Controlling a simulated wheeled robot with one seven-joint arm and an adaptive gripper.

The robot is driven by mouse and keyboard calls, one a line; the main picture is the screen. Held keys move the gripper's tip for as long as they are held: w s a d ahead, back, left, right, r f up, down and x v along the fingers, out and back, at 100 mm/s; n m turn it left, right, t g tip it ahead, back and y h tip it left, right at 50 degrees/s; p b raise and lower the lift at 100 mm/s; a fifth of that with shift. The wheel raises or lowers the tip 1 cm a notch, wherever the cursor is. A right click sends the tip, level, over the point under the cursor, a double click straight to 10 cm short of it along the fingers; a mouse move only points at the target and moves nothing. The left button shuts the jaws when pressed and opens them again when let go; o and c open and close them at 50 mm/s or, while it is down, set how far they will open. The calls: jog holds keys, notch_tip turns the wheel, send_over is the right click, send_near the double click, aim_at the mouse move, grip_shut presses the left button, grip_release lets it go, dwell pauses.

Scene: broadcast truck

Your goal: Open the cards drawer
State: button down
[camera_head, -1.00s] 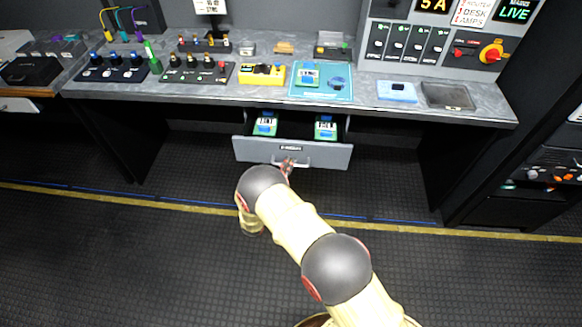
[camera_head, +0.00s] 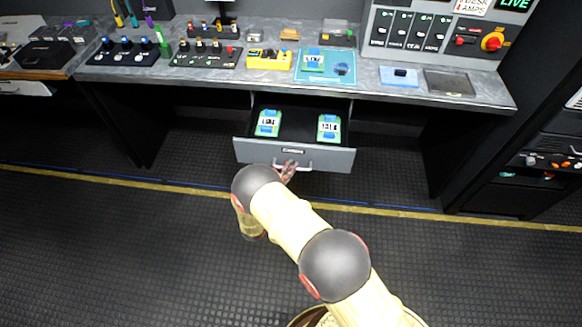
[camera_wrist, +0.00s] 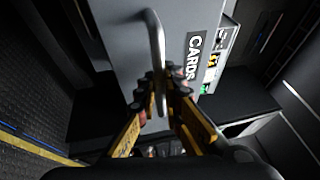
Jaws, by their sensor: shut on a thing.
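The cards drawer (camera_head: 340,159) is a grey-fronted drawer under the grey desk, and it stands pulled out. Two green and white card items (camera_head: 268,123) (camera_head: 329,128) lie apart inside it. In the wrist view its front (camera_wrist: 190,20) bears a label reading CARDS (camera_wrist: 193,57). My gripper (camera_head: 289,168) is at the drawer front. In the wrist view my gripper (camera_wrist: 161,90) is shut on the drawer's metal bar handle (camera_wrist: 155,40), with a finger on each side. The arm hides part of the floor below the drawer.
The desk top (camera_head: 215,84) carries control boxes, a yellow box (camera_head: 269,60), a blue mat (camera_head: 325,66) and a blue pad (camera_head: 399,77). A dark rack (camera_head: 545,160) stands at the right. The floor in front of the drawer is clear except for my arm.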

jog(key=shift+f, duration=0.1)
jog(key=c, duration=1.9)
grip_release()
jog(key=v, duration=1.2)
